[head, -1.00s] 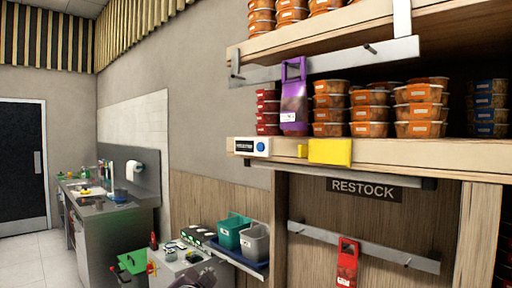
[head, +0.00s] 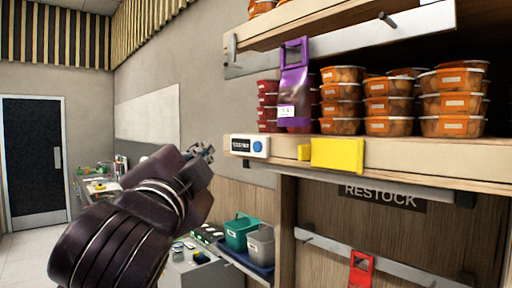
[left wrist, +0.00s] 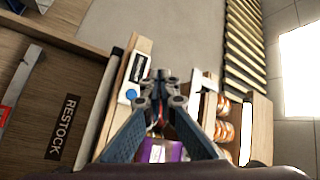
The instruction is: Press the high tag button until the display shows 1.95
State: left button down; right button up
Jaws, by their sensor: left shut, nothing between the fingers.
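The high tag (head: 250,146) is a white box with a dark display on the shelf's front edge, left end. Its display digits are too small to read. Its round blue button (head: 258,146) is on the right side of the tag. My left gripper (head: 207,152) is shut and empty, a short way left of the tag in the head view, apart from it in the picture. In the left wrist view the closed fingertips (left wrist: 161,78) appear beside the tag (left wrist: 136,72) and its blue button (left wrist: 131,95). My right gripper is not in view.
A yellow block (head: 337,155) sits on the shelf edge right of the tag. A RESTOCK sign (head: 382,196) is below. Teal (head: 240,233) and grey (head: 261,243) bins stand lower down.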

pick_arm(q)
jog(key=shift+s+a, duration=0.1)
jog(key=shift+w+d+p, duration=0.15)
jog(key=shift+w+d, duration=0.75)
jog(key=shift+d, duration=0.3)
jog(key=shift+w+d+p, duration=0.2)
jog(key=shift+w+d, duration=0.65)
jog(key=shift+d, duration=0.35)
jog(key=shift+w+d+p, duration=0.15)
jog(key=shift+w+d, duration=0.75)
jog(key=shift+d, duration=0.3)
jog(key=shift+d, duration=0.1)
jog(key=shift+w+d, duration=0.25)
jog(key=shift+w+d, duration=0.25)
jog(key=shift+d, duration=0.1)
jog(key=shift+a, duration=0.1)
jog(key=shift+s+a, duration=0.5)
jog(key=shift+a, duration=0.1)
jog(key=shift+s+a, duration=0.75)
jog(key=shift+a, duration=0.25)
jog(key=shift+s+a, duration=0.7)
jog(key=shift+a, duration=0.3)
